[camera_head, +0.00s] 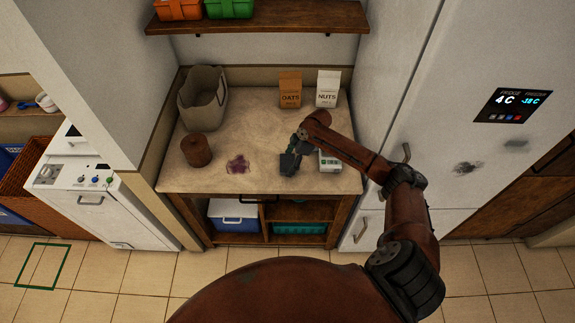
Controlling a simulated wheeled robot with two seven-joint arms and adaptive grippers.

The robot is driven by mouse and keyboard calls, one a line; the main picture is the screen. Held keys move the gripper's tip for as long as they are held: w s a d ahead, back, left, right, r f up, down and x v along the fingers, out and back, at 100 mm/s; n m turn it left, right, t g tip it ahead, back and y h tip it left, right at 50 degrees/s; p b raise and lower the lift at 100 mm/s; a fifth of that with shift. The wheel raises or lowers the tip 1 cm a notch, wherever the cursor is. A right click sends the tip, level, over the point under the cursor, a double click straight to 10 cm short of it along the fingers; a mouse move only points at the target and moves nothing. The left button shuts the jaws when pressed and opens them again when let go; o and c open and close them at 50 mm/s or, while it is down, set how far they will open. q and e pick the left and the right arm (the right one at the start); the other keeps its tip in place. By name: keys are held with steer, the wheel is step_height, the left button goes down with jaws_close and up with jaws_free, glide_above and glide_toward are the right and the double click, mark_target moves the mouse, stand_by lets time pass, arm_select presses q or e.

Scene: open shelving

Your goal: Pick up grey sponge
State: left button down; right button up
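My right gripper (292,158) is over the counter's front middle, pointing down, with my arm reaching in from the right. A small dark grey block (288,163) shows at its fingertips; it may be the grey sponge or part of the fingers, and I cannot tell which. Whether the fingers are open or shut on it is too small to tell. My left gripper is not in view.
The counter (215,178) holds a brown canister (196,150), a grey basket (203,98), an oats box (290,90), a nuts box (328,89) and a pale device (329,162) close right of the gripper. A purple stain (238,164) lies left. The fridge (440,130) bounds the right.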

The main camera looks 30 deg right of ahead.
steer(key=c, duration=0.5)
steer(key=shift+r, duration=0.1)
steer(key=shift+c, duration=0.3)
steer(key=shift+r, duration=0.2)
step_height(320, 180, up, 2)
steer(key=s+a+r, duration=0.3)
steer(key=s+r, duration=0.7)
steer(key=s, duration=0.3)
steer(key=shift+s+a+r, duration=0.2)
steer(key=shift+s+a, duration=0.05)
steer(key=shift+a, duration=0.05)
